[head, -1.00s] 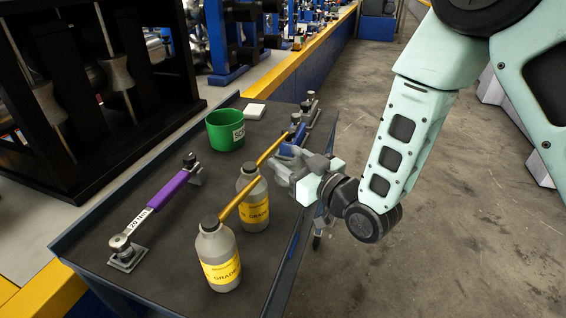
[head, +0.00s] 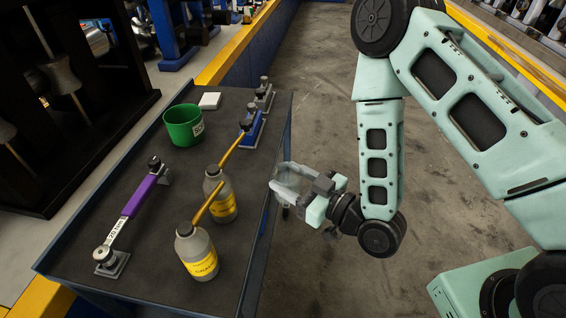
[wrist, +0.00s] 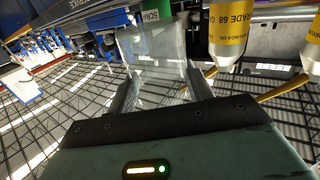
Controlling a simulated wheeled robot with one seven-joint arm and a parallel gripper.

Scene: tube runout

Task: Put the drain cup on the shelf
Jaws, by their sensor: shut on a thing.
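The drain cup (head: 286,173) looks like a clear, see-through cup in the head view. My gripper (head: 296,187) is shut on it and holds it just off the right edge of the dark bench top, above the floor side. In the wrist view the clear cup (wrist: 150,48) sits between the two fingers of my gripper (wrist: 158,84). The cup's tilt and contents are hard to tell. I cannot pick out which surface is the shelf.
The bench (head: 150,262) carries two yellow-labelled bottles (head: 197,252) with amber spouts, a green tub (head: 183,126), a purple-handled torque wrench (head: 140,196), a blue tool (head: 252,124) and a white block (head: 210,101). Concrete floor (head: 315,90) to the right is open.

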